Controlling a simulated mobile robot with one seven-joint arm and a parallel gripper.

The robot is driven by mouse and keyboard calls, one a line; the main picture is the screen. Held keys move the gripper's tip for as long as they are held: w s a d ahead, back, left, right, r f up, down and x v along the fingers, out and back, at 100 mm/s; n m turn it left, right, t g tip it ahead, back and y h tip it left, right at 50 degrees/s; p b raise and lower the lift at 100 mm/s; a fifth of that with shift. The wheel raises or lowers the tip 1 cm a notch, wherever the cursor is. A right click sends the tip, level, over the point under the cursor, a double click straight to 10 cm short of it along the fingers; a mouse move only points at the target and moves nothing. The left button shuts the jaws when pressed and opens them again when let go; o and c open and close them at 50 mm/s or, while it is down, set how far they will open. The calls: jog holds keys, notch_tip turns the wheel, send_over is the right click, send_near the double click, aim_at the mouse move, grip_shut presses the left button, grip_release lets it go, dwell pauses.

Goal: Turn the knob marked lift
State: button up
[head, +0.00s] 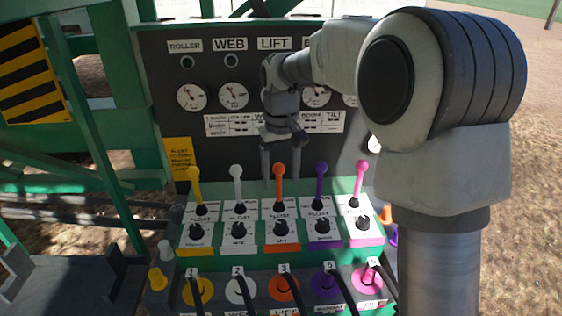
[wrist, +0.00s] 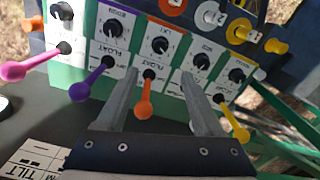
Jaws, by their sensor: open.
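The lift knob (head: 281,228) is a small black knob on a white plate with an orange LIFT strip, middle of the row in the head view. The wrist view shows this knob (wrist: 161,46) upside down, just beyond the fingertips. My gripper (head: 281,184) is open and empty in front of the panel, above the knob and apart from it. Its two fingers (wrist: 159,76) point towards the lift plate in the wrist view. The orange lever (head: 279,185) stands behind the knob and shows between the fingers; its ball end (wrist: 142,113) is near the left finger.
Yellow, white (head: 237,185), purple (head: 320,185) and pink levers stand on either side, each with a black knob in front. A dark upright panel with gauges (head: 233,96) rises behind. Room between levers is narrow.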

jog(key=shift+r, duration=1.45)
jog(key=shift+s, duration=0.1)
jog(key=s+d+r+m+t, duration=0.1)
jog(key=s+d, duration=0.4)
jog(key=s, duration=0.7)
jog(key=s+d+r+m+t, duration=0.2)
jog(key=s+d+t, duration=0.2)
jog(key=s, duration=0.9)
jog(key=shift+d+t, duration=0.3)
jog(key=shift+d, duration=0.25)
